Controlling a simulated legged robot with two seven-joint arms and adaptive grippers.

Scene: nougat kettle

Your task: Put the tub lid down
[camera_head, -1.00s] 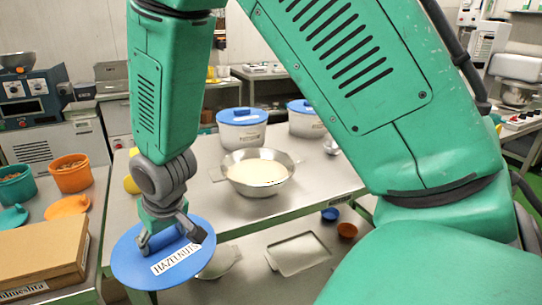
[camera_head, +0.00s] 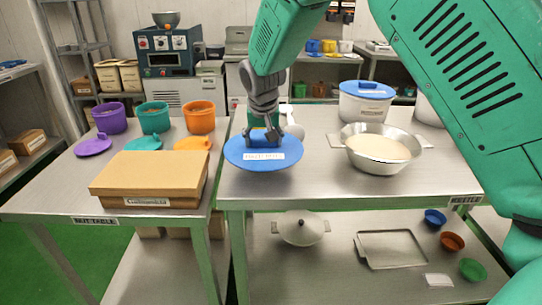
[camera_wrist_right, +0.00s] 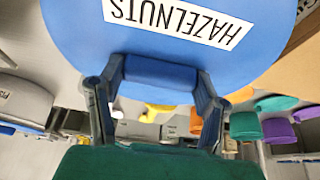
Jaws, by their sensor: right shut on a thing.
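The tub lid (camera_head: 262,158) is a blue disc with a white HAZELNUTS label. In the head view it is over the front left corner of the kettle table (camera_head: 320,190). I cannot tell whether it touches the steel. My right gripper (camera_head: 264,138) is above the lid and shut on its handle. In the right wrist view the lid (camera_wrist_right: 215,60) fills the top, and the fingers of the right gripper (camera_wrist_right: 158,78) sit at both ends of the blue handle. My left gripper is not in view.
A steel bowl of pale mix (camera_head: 378,150) and a white tub with a blue lid (camera_head: 366,102) stand right of the held lid. On the nut table, left across a gap, are a cardboard box (camera_head: 150,175) and purple (camera_head: 107,119), teal (camera_head: 153,119) and orange (camera_head: 199,118) tubs.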

